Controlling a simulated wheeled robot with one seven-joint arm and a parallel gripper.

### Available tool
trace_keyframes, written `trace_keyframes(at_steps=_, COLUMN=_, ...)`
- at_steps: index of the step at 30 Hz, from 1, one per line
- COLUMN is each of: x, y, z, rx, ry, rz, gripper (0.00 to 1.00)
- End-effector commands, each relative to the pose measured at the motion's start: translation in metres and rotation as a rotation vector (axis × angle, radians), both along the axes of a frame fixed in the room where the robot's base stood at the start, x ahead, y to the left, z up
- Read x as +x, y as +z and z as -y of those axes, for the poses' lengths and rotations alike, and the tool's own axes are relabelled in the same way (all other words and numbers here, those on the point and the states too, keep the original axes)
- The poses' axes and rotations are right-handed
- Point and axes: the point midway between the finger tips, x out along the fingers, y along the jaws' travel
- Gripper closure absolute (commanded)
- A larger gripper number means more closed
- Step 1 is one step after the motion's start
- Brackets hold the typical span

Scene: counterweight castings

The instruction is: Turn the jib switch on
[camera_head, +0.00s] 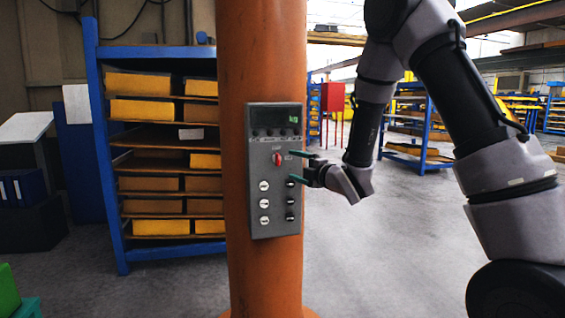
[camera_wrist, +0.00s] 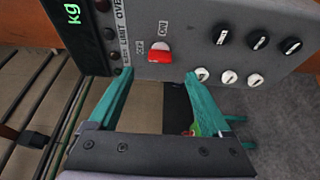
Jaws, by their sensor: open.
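The red switch (camera_head: 278,158) sits on a grey control panel (camera_head: 262,218) fixed to an orange column. In the wrist view the red switch (camera_wrist: 160,54) shows a pale top edge, with the labels OFF and ON printed beside it. I cannot tell from these frames which label it points to. My gripper (camera_head: 294,167) is open, its two teal fingers reaching toward the panel from the right. In the wrist view my gripper (camera_wrist: 158,76) has its fingertips below the switch in the picture, one to each side. The switch appears free of the fingers.
A blue rack (camera_head: 92,120) with yellow and brown boxes stands behind the column. Open floor (camera_head: 370,260) lies to the right.

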Motion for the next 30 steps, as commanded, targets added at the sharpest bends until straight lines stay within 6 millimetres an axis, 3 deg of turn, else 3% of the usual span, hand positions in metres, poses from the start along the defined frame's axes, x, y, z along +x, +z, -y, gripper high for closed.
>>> trace_keyframes(at_steps=6, x=0.034, y=-0.001, z=-0.028, rx=0.001, ry=0.001, rz=-0.001, gripper=0.18)
trace_keyframes(at_steps=12, x=0.056, y=0.0, z=-0.044, rx=0.001, ry=-0.001, rz=-0.002, gripper=0.18)
trace_keyframes(at_steps=25, x=0.064, y=0.0, z=-0.05, rx=0.002, ry=-0.001, rz=-0.003, gripper=0.18)
trace_keyframes(at_steps=30, x=0.064, y=0.0, z=-0.05, rx=0.002, ry=-0.001, rz=-0.003, gripper=0.82)
